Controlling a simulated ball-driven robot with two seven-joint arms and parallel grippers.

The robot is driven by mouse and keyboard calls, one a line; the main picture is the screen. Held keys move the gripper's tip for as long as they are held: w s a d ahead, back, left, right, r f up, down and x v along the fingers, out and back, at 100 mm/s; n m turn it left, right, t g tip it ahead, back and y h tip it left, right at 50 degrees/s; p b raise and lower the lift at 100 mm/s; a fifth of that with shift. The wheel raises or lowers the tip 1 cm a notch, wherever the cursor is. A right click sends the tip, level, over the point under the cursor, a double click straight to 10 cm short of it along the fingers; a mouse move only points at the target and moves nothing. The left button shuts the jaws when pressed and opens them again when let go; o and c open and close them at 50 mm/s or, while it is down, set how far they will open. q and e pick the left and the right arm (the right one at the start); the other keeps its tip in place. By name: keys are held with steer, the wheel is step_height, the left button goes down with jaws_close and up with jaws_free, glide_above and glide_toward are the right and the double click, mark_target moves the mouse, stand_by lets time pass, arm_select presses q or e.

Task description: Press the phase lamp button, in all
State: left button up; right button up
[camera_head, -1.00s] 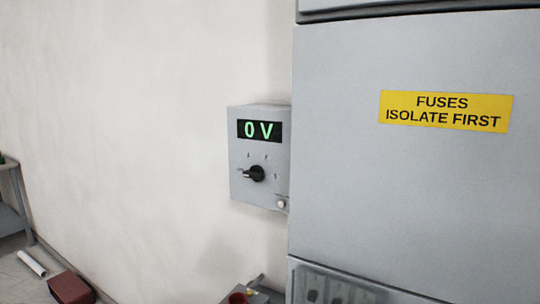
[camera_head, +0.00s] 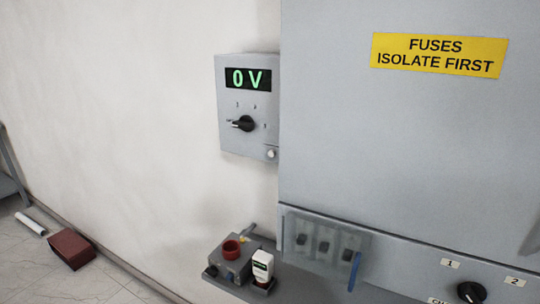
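A grey meter box (camera_head: 248,105) hangs on the wall left of the large cabinet. Its display (camera_head: 248,78) reads "0 V" in green. Below the display is a black rotary knob (camera_head: 243,124) with small marks around it. A small pale round button (camera_head: 271,154) sits at the box's lower right corner; I cannot tell whether it is the phase lamp button. Neither of my grippers shows in the head view.
A grey cabinet (camera_head: 400,140) carries a yellow sign (camera_head: 439,55), "FUSES ISOLATE FIRST". Below are a clear-covered switch panel (camera_head: 322,245) with a blue handle (camera_head: 354,272), and a black knob (camera_head: 471,292). A shelf holds a red-topped grey box (camera_head: 231,256) and white device (camera_head: 262,267). A red-brown box (camera_head: 70,248) lies on the floor.

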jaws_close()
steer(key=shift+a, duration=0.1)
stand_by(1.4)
